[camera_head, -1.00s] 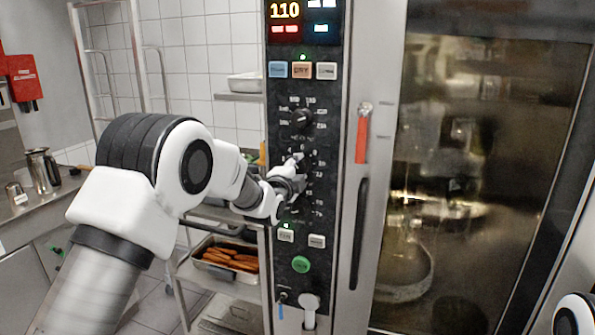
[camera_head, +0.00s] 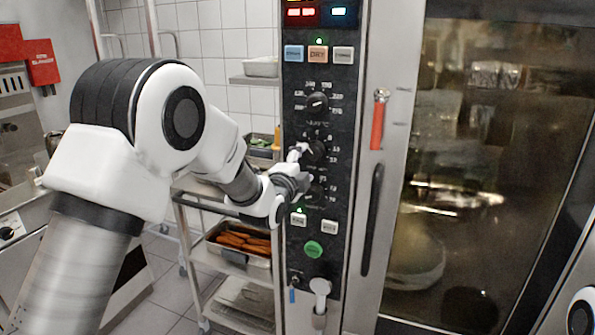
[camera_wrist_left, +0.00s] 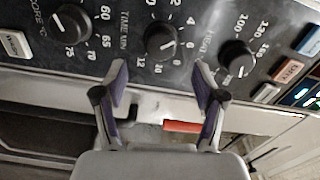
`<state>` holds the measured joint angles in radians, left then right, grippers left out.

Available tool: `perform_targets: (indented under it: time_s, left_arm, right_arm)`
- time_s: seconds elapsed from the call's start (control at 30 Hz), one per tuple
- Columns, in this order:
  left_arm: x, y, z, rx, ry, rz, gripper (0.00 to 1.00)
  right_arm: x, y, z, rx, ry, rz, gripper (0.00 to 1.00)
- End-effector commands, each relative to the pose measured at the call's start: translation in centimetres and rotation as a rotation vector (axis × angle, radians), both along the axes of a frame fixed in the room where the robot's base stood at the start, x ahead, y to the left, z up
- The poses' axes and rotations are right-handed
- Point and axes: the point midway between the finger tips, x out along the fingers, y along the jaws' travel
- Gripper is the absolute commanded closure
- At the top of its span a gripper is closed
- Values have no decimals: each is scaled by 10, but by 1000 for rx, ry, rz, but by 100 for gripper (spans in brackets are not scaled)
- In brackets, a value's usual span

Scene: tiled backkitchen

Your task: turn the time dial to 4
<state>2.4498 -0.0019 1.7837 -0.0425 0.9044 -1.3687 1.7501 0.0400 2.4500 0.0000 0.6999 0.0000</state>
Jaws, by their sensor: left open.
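The time dial (camera_head: 316,151) is a black round knob, the middle of three on the oven's dark control panel. In the left wrist view the time dial (camera_wrist_left: 161,42) sits beside the words TIME MIN, ringed by white numbers. The 4 lies to its right; I cannot read its pointer surely. My left gripper (camera_head: 299,154) is at the panel just left of the time dial and partly covers the area below it. In the wrist view my left gripper (camera_wrist_left: 160,82) is open and empty, its fingertips apart below the dial. My right gripper is out of view.
The heat dial (camera_head: 317,104) is above and the core dial (camera_wrist_left: 71,24) is on the other side. A red-handled lever (camera_head: 377,122) and door handle (camera_head: 372,220) stand right of the panel. A rack with a tray of sausage-like food (camera_head: 240,241) is below my left arm.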

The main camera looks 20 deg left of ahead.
Motion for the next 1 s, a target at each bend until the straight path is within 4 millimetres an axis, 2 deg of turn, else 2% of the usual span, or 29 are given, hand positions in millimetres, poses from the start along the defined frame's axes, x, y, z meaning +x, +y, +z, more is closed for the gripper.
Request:
perform_targets:
  time_s: [0.1,0.27,0.67,0.77,0.87,0.97,1.0]
  left_arm:
    - [-29,1,0,0,1,0,30]
    - [-49,1,-1,0,2,0,30]
    - [-51,1,0,1,0,0,30]
    - [-51,1,-7,0,11,0,30]
    - [-50,2,-44,0,69,0,30]
    - [-57,3,-116,-4,187,3,30]
    - [-66,4,-151,-5,251,5,30]
  right_arm:
    - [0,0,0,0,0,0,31]
    - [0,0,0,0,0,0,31]
    - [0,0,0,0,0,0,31]
    - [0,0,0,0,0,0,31]
    - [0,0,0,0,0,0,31]
    - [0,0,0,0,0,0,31]
    - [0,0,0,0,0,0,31]
